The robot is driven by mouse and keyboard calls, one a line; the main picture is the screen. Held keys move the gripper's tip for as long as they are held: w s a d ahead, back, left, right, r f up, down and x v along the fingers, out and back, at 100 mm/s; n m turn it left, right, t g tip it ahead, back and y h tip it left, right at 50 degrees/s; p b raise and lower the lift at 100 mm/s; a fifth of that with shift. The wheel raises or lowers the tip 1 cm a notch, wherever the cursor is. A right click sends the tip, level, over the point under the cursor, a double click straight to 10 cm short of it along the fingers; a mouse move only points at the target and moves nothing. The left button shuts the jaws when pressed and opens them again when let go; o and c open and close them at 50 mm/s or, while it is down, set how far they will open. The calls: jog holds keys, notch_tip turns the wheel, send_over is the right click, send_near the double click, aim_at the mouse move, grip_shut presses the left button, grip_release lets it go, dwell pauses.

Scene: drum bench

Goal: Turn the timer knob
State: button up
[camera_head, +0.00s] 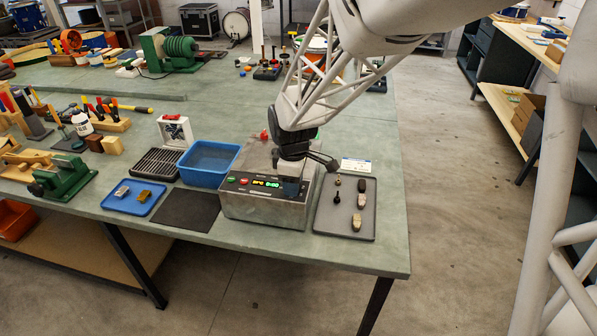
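A grey metal box (258,207) stands near the front edge of the bench. Its sloping front panel has a green button, a red button (244,181) and a lit display (267,184) with orange and green characters. My gripper (291,183) points down over the right part of this panel, just right of the display. I cannot make out the timer knob; the gripper covers that part of the panel. The fingers are too small and dark to tell whether they are open or shut, or whether they touch anything.
A grey tray (334,226) with several small parts lies right of the box, near the bench edge. A blue bin (207,176), a black mat (186,222) and a blue tray (118,206) are on the left. A small white card (356,165) stands behind the grey tray.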

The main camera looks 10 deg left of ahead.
jog(key=c, duration=0.6)
